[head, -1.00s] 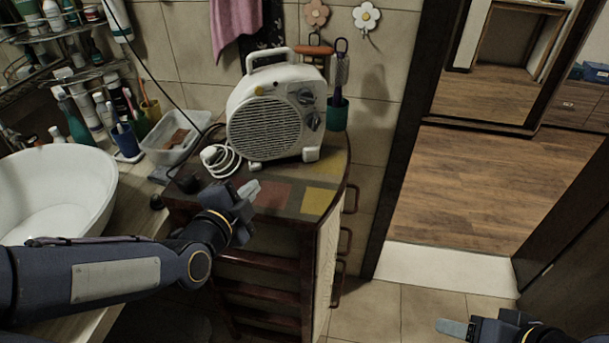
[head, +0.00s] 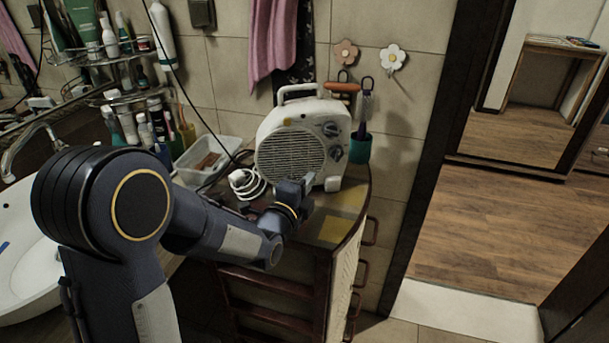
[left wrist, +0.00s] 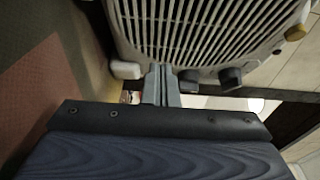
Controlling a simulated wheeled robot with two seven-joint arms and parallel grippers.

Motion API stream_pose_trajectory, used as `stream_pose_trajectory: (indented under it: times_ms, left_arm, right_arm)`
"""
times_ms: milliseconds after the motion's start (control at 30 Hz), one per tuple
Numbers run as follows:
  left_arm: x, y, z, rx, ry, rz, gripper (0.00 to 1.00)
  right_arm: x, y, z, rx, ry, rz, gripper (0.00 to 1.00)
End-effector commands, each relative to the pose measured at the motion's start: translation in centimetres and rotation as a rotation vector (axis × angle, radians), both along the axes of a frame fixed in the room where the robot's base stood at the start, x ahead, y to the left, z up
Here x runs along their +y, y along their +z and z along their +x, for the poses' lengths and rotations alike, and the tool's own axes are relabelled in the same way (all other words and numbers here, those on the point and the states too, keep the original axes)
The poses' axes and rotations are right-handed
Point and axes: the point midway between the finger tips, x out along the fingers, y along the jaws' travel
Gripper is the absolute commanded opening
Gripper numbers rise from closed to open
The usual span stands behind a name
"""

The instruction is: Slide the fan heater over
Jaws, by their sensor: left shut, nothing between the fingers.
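The white fan heater (head: 292,148) stands upright on the small wooden cabinet (head: 343,222), with its round grille facing me and its handle on top. Its grille (left wrist: 205,35) fills the top of the left wrist view, with the knobs and feet at its edge. My left gripper (head: 308,182) is shut and empty, right in front of the heater's lower front, near its right foot. In the left wrist view its fingers (left wrist: 160,82) are together by the heater's lower edge; I cannot tell if they touch it. My right gripper is out of view.
A coiled white cord (head: 246,184) lies left of the heater. A clear plastic tub (head: 212,160) and toiletries stand further left, by the white basin (head: 25,270). A teal cup (head: 360,147) with brushes is close at the heater's right. The cabinet's front right top is bare.

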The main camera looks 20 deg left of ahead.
Motion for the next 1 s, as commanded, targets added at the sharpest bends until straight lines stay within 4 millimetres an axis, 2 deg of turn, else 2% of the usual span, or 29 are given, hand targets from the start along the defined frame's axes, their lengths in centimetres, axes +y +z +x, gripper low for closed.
stream_pose_trajectory:
  times_ms: [200,633,767,900,1000]
  left_arm:
    - [1.1,0.0,1.4,0.002,0.0,-0.001,0.0]
    - [1.4,-0.2,1.9,-0.001,0.0,-0.001,0.0]
    - [2.9,-0.6,3.9,-0.005,0.004,-0.002,0.0]
    - [5.1,-0.8,6.9,-0.005,0.005,-0.001,0.0]
    - [6.3,-0.6,8.6,-0.003,0.003,0.0,0.0]
  right_arm:
    - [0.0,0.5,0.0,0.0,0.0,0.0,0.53]
    - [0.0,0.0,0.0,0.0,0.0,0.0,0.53]
    - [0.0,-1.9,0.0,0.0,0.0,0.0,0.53]
    - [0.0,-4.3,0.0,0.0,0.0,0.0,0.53]
    - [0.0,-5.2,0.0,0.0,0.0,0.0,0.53]
